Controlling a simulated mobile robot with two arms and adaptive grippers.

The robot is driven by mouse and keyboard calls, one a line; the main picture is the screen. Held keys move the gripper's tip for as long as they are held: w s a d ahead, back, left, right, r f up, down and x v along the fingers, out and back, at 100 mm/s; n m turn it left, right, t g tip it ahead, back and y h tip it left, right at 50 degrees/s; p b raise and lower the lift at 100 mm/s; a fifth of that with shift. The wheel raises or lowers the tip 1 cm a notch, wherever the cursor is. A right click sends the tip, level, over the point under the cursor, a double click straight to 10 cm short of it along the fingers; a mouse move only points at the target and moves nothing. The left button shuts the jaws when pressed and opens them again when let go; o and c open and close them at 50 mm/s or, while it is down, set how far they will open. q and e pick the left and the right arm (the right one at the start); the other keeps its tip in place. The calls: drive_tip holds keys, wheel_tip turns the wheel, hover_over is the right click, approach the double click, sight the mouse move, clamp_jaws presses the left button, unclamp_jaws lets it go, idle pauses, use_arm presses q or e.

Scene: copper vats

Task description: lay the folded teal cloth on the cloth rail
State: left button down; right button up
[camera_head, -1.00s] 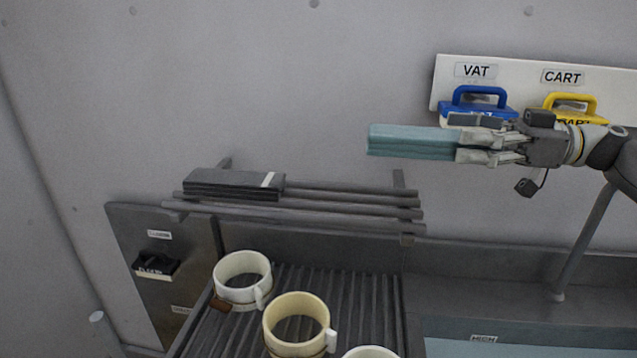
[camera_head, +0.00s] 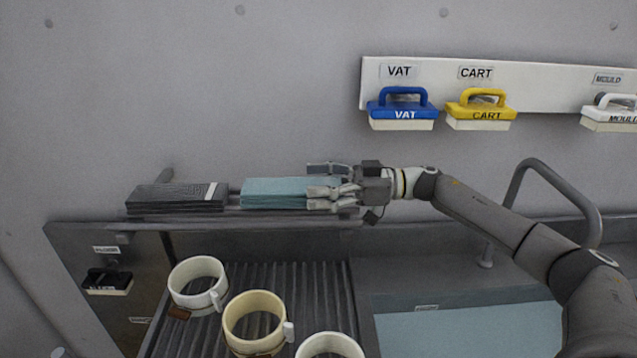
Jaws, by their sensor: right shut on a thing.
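The folded teal cloth (camera_head: 277,193) is at the cloth rail, level and just right of a folded dark cloth (camera_head: 178,197). The cloth rail (camera_head: 290,222) is a set of grey bars on the wall. The teal cloth appears to be on or just above the bars; I cannot tell whether it touches. My right gripper (camera_head: 325,187) is shut on the right end of the teal cloth, its arm coming in from the right. My left gripper is not in view.
A white board (camera_head: 545,95) with a blue VAT brush (camera_head: 403,108) and a yellow CART brush (camera_head: 481,108) hangs above right. A curved tap (camera_head: 560,170) stands at the right.

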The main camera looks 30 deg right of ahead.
drive_tip(key=shift+f, duration=0.2)
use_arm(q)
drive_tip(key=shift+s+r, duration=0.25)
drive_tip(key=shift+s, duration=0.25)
use_arm(e)
drive_tip(key=shift+s+d+f, duration=0.1)
drive_tip(key=shift+f, duration=0.1)
drive_tip(key=o, duration=1.5)
drive_tip(key=shift+f, duration=0.1)
drive_tip(key=shift+c, duration=0.2)
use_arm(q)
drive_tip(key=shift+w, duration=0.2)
